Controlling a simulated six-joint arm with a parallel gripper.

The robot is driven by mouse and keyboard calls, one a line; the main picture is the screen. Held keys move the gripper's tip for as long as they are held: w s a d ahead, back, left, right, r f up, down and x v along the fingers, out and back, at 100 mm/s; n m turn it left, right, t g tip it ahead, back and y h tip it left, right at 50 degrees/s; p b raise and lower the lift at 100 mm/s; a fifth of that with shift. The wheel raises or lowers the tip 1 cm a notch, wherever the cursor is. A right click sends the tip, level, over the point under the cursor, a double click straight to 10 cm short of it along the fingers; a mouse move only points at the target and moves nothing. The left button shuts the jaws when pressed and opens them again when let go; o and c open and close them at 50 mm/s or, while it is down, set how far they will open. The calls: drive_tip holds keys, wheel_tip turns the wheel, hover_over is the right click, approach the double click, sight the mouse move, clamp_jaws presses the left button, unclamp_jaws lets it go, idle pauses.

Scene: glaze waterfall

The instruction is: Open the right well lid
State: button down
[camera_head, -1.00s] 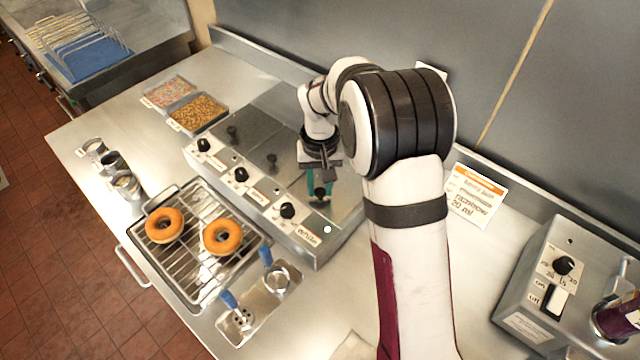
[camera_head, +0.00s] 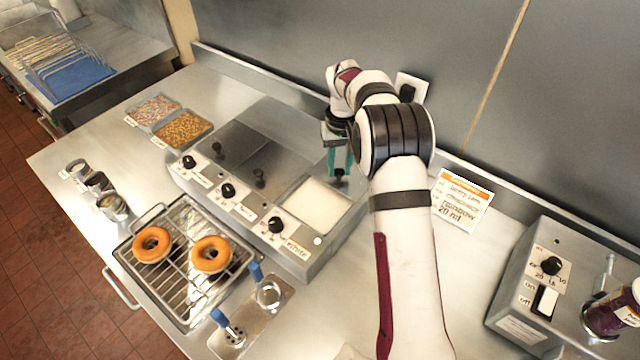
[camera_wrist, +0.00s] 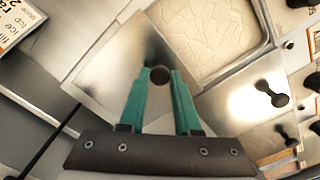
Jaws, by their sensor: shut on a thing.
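The right well (camera_head: 316,206) of the metal glaze unit is uncovered and shows pale, white glaze with a cracked-looking surface, also seen in the wrist view (camera_wrist: 205,40). Its front label reads "white". My gripper (camera_head: 339,174) is behind and to the right of this opening, its teal fingers shut on the dark round knob (camera_wrist: 159,75) of the right well lid (camera_wrist: 112,72). The lid is a square metal plate, off the opening and beside it. In the head view my gripper and arm partly hide the lid, and whether it touches anything beneath is unclear.
The middle lid (camera_head: 268,168) and left lid (camera_head: 226,139) cover their wells, with upright knobs. Black dials line the front. A rack (camera_head: 182,290) with two doughnuts stands in front. An order card (camera_head: 461,202) stands right of my arm, before the back wall.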

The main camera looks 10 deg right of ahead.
drive_tip(key=shift+w+d, duration=1.05)
drive_tip(key=c, duration=0.6)
unclamp_jaws()
drive_tip(key=shift+r, duration=7.9)
